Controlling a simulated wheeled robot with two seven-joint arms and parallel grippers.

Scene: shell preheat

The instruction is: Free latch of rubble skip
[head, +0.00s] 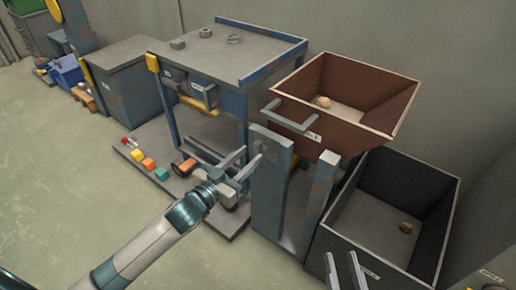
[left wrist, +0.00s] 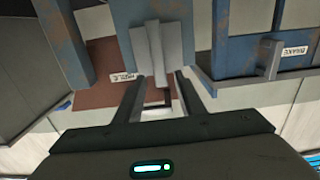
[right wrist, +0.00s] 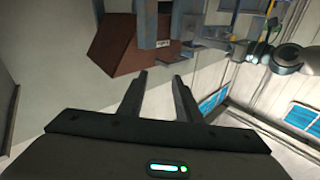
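The rubble skip (head: 350,120) is a brown open bin with a grey front handle (head: 287,117), held between blue-grey posts; a small light lump lies inside. A light grey bar, seemingly the latch (head: 257,147), stands on the near post (head: 270,185). My left gripper (head: 242,158) is open just left of that post. In the left wrist view the grey latch bar (left wrist: 150,50) lies ahead of the fingers (left wrist: 160,78), its lower end between them in the picture; contact cannot be told. My right gripper (head: 343,270) is open and empty, low before the dark bin.
A dark open bin (head: 352,238) with a lump in it stands right of the skip. A blue-framed workbench (head: 225,62) stands behind my left gripper, with coloured blocks (head: 149,164) on its base board. A cabinet (head: 122,75) is further left.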

